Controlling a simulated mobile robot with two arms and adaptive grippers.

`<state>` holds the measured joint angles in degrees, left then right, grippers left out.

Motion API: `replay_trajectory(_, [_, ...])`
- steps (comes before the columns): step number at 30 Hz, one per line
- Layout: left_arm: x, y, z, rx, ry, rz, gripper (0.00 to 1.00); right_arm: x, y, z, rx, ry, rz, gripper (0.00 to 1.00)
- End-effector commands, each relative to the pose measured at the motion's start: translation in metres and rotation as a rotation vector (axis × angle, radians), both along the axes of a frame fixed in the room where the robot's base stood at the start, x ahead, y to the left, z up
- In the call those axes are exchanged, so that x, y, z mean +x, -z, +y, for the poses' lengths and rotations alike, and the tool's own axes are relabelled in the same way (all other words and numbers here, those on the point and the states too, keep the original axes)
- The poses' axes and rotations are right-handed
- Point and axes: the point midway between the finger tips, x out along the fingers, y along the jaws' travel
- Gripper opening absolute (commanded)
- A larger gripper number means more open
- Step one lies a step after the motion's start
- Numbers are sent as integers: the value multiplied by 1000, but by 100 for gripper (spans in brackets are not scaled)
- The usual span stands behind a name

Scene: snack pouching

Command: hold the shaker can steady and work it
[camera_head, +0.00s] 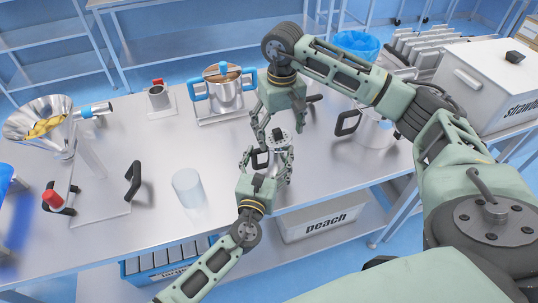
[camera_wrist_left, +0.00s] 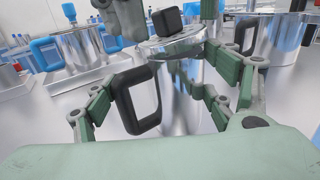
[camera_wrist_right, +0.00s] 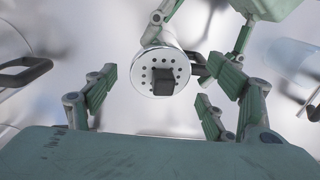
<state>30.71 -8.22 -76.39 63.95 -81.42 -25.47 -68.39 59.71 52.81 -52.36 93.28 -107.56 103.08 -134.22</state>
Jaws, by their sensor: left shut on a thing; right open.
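The shaker can (camera_head: 276,156) is a small shiny metal can with a black side handle and a black knob on its lid. It stands near the table's front edge. My left gripper (camera_head: 268,164) is shut around its body from the front. The left wrist view shows the can (camera_wrist_left: 181,88) upright between the fingers, its handle (camera_wrist_left: 137,98) at the left. My right gripper (camera_head: 271,126) is open and points down above the can. The right wrist view shows the round lid (camera_wrist_right: 163,55) with small holes and the knob (camera_wrist_right: 163,81) between the open fingers.
A clear cup (camera_head: 188,189) stands left of the can. A funnel stand (camera_head: 85,175) with a red knob is farther left. A black-handled pot (camera_head: 375,133) is at the right.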

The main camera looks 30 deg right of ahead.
Motion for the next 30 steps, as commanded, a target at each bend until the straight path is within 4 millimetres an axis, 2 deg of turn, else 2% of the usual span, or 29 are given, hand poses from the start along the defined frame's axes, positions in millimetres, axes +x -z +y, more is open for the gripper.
replay_trajectory(1, [0,-1,0,-1,0,-1,55,1,-13,0,1,0,-5,77])
replay_trajectory(6, [0,-1,0,-1,0,-1,55,1,-50,0,0,0,-4,77])
replay_trajectory(12, [0,-1,0,-1,0,-1,55,1,-78,0,0,1,-2,77])
replay_trajectory(17, [0,-1,0,-1,0,-1,55,0,-87,0,-1,1,1,77])
replay_trajectory(24, [0,-1,0,-1,0,-1,55,0,-87,0,-1,0,2,77])
replay_trajectory(25, [0,-1,0,-1,0,-1,80,0,-87,0,-1,1,2,77])
replay_trajectory(30, [0,0,0,-1,0,-1,95,0,-87,0,-1,0,1,77])
